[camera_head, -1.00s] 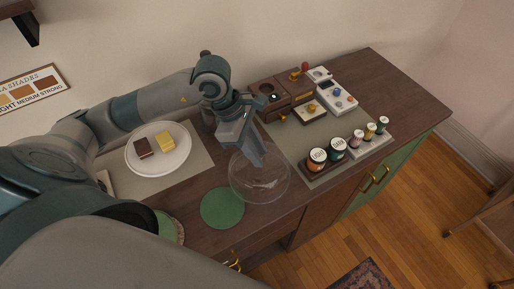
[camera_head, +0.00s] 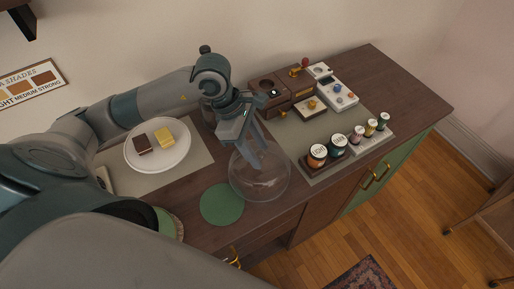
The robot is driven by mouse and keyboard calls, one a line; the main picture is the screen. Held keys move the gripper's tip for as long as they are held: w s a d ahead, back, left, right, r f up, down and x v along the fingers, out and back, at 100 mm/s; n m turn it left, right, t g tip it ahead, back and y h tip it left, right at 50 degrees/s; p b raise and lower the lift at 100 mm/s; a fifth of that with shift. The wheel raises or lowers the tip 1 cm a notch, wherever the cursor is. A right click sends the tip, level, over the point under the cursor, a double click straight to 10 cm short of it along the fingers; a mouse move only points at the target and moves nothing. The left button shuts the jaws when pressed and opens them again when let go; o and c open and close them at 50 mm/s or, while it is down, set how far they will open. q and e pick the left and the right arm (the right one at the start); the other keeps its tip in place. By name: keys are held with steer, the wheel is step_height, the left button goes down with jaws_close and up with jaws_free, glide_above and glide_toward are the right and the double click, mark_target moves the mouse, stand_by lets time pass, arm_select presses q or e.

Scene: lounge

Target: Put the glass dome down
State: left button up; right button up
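The clear glass dome (camera_head: 262,184) stands upright on the dark wood counter, its base apparently on the surface, just right of a round green mat (camera_head: 222,205). My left gripper (camera_head: 254,160) points down at the dome's top from above. Its two fingers show a gap between them, so it looks open around the top. The fingers hide the dome's top, and I cannot tell whether they touch it. My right gripper is not in view.
A white plate (camera_head: 174,163) with a brown and a yellow block lies on a grey mat at left. Labelled jars (camera_head: 317,156), small bottles and a brown box device (camera_head: 268,88) stand to the right. The counter's front edge is close to the dome. The far right counter is clear.

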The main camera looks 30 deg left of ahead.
arm_select(q)
steer(key=shift+r+p, duration=0.5)
steer(key=shift+p, duration=0.15)
steer(key=b+v, duration=0.4)
steer(key=v, duration=0.7)
steer(key=shift+r+b, duration=0.3)
steer(key=shift+b, duration=0.05)
steer(key=shift+a, duration=0.15)
